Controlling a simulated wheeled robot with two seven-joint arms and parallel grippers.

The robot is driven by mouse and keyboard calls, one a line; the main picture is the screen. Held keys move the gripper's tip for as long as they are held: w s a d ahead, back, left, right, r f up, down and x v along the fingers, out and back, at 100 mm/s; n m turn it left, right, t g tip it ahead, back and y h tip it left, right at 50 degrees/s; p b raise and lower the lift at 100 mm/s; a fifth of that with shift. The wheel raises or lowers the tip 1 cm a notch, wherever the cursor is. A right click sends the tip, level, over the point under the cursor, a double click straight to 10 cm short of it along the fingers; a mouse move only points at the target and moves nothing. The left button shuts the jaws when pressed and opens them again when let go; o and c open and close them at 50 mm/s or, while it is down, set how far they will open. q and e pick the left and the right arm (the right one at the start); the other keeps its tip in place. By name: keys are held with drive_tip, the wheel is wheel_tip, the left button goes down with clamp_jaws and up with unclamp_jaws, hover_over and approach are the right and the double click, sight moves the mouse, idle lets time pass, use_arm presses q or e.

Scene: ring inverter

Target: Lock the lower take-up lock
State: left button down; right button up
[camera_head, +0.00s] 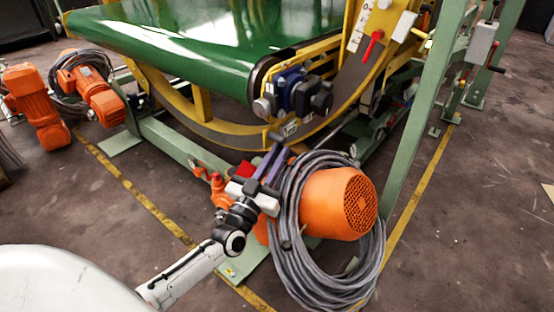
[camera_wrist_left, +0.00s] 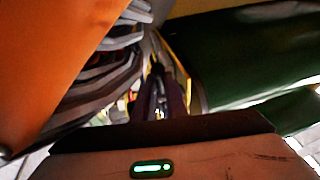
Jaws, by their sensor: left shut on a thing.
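My left gripper (camera_head: 268,166) reaches in from the lower left in the head view. Its dark purple fingers are close together at the lower edge of the yellow curved frame (camera_head: 228,134). They are shut on a small dark part, mostly hidden by the fingers; I cannot tell for sure that it is the lower take-up lock. In the left wrist view the fingers (camera_wrist_left: 158,98) point away into a dark, narrow gap. A red lever (camera_head: 371,46) is higher up on the frame, away from the gripper. My right gripper is not in view.
An orange motor (camera_head: 340,203) with a coiled grey cable (camera_head: 290,215) is close right of my left gripper. A blue and black unit (camera_head: 297,92) is above it by the green belt (camera_head: 185,40). A green post (camera_head: 425,110) stands at right.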

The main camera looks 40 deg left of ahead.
use_arm(q)
drive_tip(key=c, duration=1.8)
unclamp_jaws()
